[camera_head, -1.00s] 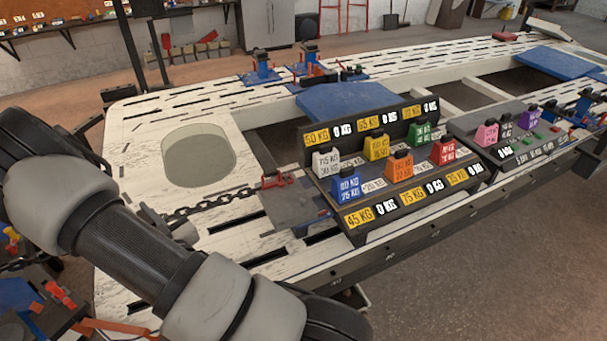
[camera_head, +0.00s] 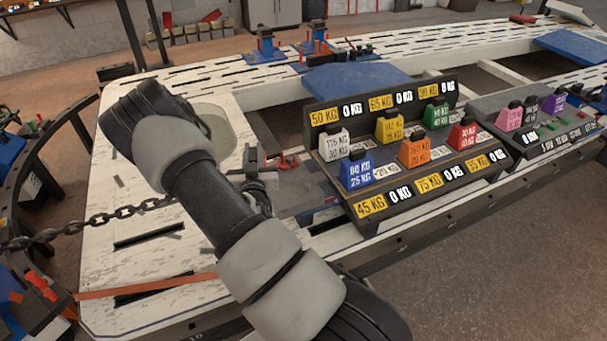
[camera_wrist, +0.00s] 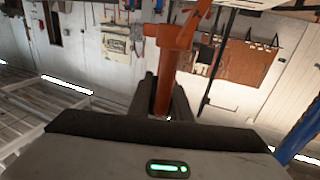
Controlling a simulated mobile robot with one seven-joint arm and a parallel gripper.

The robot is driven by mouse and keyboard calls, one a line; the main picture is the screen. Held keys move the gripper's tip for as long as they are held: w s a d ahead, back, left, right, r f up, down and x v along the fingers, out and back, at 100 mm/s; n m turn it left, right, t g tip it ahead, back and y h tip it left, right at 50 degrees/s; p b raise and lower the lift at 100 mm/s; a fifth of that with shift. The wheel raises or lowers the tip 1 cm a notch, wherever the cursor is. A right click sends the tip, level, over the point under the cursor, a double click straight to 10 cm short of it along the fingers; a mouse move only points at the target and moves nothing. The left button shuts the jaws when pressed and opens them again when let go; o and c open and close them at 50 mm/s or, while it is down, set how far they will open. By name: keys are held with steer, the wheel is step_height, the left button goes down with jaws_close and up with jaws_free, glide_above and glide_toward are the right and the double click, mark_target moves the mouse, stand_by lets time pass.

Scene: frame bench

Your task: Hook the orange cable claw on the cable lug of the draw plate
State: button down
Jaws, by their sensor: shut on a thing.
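My gripper (camera_wrist: 166,98) is shut on an orange hooked piece, which I take to be the cable claw (camera_wrist: 172,55). It rises from between the dark fingers, with a stub to the left and an arm slanting up at the top right. In the head view my arm covers most of the gripper and the claw. The grey draw plate (camera_head: 312,192) lies at the frame's near edge, left of the weight display. A red fitting (camera_head: 288,162) stands on its far part; I cannot tell whether this is the cable lug. No contact between claw and plate shows.
A dark chain (camera_head: 100,220) comes in from the left and passes behind my arm. An orange band (camera_head: 150,286) crosses the near left corner of the white bench (camera_head: 150,255). The weight display (camera_head: 385,200), with coloured weights, stands right of the plate.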

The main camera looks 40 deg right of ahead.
steer(key=d+f+m+g+h+b, duration=0.2)
steer(key=d+f+h+b, duration=0.1)
steer(key=d+f, duration=0.3)
steer(key=s+d+f+m+g+h+b, duration=0.1)
steer(key=d+f+m+g+h+b, duration=0.1)
steer(key=d+f, duration=0.4)
steer(key=d+m+g+b, duration=0.1)
steer(key=d+b, duration=0.1)
steer(key=d, duration=0.3)
steer(key=shift+s+f+h+b, duration=0.15)
steer(key=shift+f+h+b, duration=0.15)
steer(key=shift+f+h, duration=0.1)
steer(key=shift+s+b, duration=0.1)
steer(key=shift+b, duration=0.4)
steer(key=shift+f+b, duration=4)
steer(key=shift+f, duration=1.15)
steer(key=c, duration=1.5)
jaws_free()
steer(key=shift+c, duration=0.2)
steer(key=shift+a+f, duration=0.1)
steer(key=shift+f, duration=0.1)
steer(key=p+v, duration=0.3)
steer(key=v, duration=1.4)
steer(key=shift+a+r, duration=0.2)
steer(key=shift+r, duration=0.15)
